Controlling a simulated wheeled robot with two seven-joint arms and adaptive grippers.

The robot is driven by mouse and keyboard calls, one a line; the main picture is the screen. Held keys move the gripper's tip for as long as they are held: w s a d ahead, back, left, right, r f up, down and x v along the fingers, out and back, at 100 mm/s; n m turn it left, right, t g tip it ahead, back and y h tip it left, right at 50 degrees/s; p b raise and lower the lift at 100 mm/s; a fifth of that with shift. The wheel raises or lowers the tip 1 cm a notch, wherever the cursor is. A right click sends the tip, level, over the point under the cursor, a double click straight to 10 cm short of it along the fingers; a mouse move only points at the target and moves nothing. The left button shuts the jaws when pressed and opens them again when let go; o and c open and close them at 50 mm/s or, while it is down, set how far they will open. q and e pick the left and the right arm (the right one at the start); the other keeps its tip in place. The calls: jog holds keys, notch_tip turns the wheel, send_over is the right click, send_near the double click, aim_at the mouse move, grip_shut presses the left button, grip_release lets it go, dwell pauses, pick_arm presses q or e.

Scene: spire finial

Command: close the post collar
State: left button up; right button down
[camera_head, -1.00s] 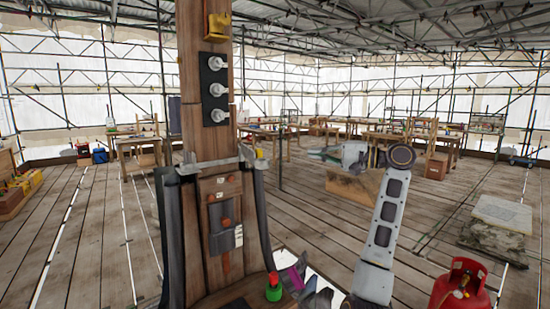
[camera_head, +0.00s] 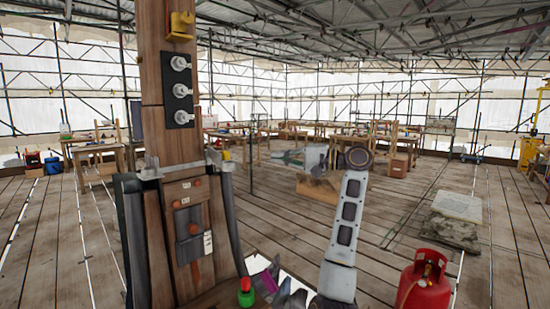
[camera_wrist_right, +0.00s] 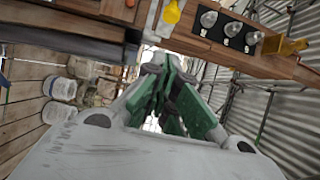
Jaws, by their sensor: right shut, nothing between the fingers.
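The wooden post (camera_head: 168,90) stands upright left of centre in the head view. The grey metal post collar (camera_head: 152,172) sits around it below the black lamp panel, with a small yellow part (camera_head: 226,155) at its right end. I cannot tell how far the collar is open. In the wrist view the post (camera_wrist_right: 225,50) crosses the top, with the collar (camera_wrist_right: 158,22) and its yellow part (camera_wrist_right: 172,12) beyond the fingertips. My right gripper (camera_head: 280,157) is shut and empty, right of the collar and apart from it. Its green-padded fingers (camera_wrist_right: 160,65) show up close. My left gripper is out of view.
Several bulbs sit on the black panel (camera_head: 179,92), with a yellow bracket (camera_head: 180,27) above. Grey uprights flank the lower post. A red gas cylinder (camera_head: 425,285) and a stone slab (camera_head: 456,206) are on the right. Plank floor lies between.

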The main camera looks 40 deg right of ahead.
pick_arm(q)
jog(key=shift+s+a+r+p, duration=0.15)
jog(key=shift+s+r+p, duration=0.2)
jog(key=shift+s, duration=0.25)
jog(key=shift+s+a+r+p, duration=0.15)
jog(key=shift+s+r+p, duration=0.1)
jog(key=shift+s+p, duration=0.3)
pick_arm(e)
jog(key=w+a, duration=0.8)
jog(key=shift+a, duration=0.4)
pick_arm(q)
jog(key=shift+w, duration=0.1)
pick_arm(e)
jog(key=shift+a, duration=0.1)
